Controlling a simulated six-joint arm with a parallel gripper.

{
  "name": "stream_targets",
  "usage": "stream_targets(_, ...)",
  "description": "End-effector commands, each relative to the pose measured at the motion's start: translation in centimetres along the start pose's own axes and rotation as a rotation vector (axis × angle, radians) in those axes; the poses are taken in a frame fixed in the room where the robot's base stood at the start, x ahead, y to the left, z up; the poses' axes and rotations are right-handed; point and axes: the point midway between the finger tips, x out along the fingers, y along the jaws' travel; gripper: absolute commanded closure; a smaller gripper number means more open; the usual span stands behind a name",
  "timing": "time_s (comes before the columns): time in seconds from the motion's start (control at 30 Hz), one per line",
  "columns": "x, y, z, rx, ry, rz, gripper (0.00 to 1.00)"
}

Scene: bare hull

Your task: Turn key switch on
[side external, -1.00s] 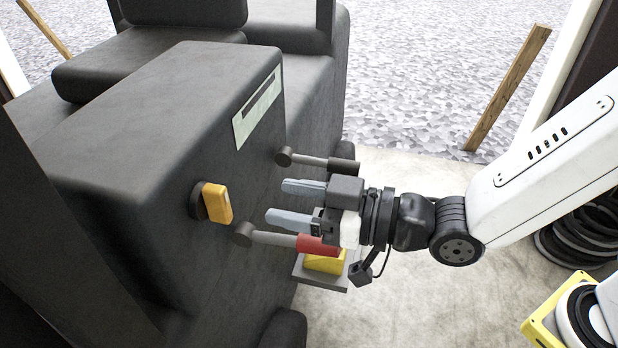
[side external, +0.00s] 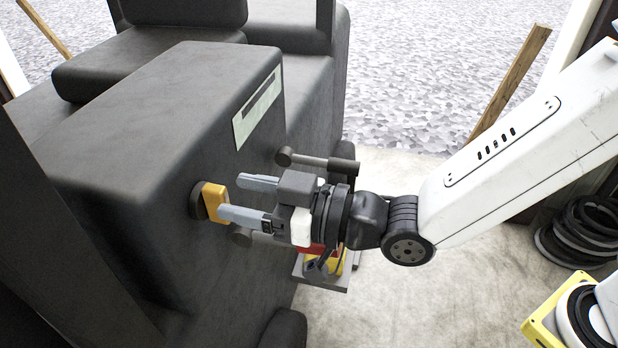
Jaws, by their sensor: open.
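The key switch (side external: 214,203) is a yellow-orange upright handle on a dark round base, on the side face of the dark machine housing (side external: 130,130). My gripper (side external: 238,198) is open, its two grey fingers pointing left toward the switch. The nearer fingertip overlaps the lower right edge of the yellow handle in the picture, and the farther fingertip is just right of and above it. I cannot tell whether either finger touches the handle. Nothing is seen held between the fingers.
A dark-gripped lever (side external: 315,162) sticks out above my gripper. A yellow block on a grey plate (side external: 322,283) sits under my gripper. A pale label (side external: 257,106) is on the housing. Open concrete floor (side external: 400,300) lies to the right.

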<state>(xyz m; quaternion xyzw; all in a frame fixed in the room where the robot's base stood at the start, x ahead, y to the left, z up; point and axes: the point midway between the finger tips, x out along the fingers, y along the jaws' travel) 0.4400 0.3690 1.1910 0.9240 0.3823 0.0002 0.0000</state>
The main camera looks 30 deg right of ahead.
Motion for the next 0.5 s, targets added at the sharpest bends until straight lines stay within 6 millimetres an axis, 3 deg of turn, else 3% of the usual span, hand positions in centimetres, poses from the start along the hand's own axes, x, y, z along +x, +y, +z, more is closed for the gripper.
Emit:
stream_targets(0.2,2.0,0.0,0.1,0.000,-0.002,0.000,0.41)
stream_targets(0.5,3.0,0.0,0.0,-0.001,-0.001,0.000,0.41)
